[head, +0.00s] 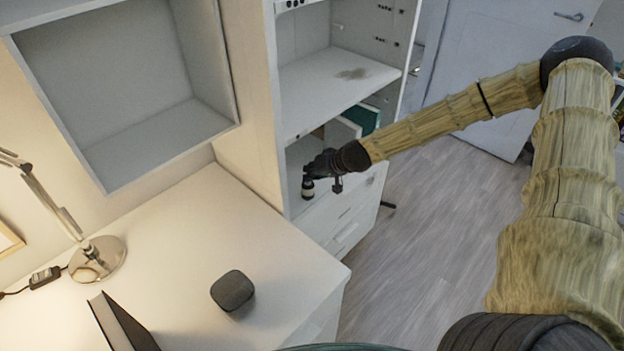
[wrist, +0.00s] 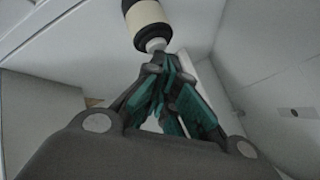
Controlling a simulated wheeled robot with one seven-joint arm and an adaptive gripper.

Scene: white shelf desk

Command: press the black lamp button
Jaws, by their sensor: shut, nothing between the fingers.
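A chrome desk lamp (head: 97,259) stands at the left of the white desk in the head view, and warm light falls around it. A small black box (head: 45,277) lies on its cord, left of the lamp base; it looks like the lamp's button, but its details are too small to tell. My gripper (head: 311,170) is far to the right of it, at the open lower compartment of the white shelf unit. In the wrist view its fingers (wrist: 158,72) are shut and empty. The lamp and the black box are outside the wrist view.
A small black-and-cream bottle-like object (head: 308,188) is close to my fingertips; it also shows in the wrist view (wrist: 147,20). A dark rounded cube (head: 233,290) and a dark upright panel (head: 118,326) are on the desk (head: 180,240). A wall box (head: 160,130) overhangs its back.

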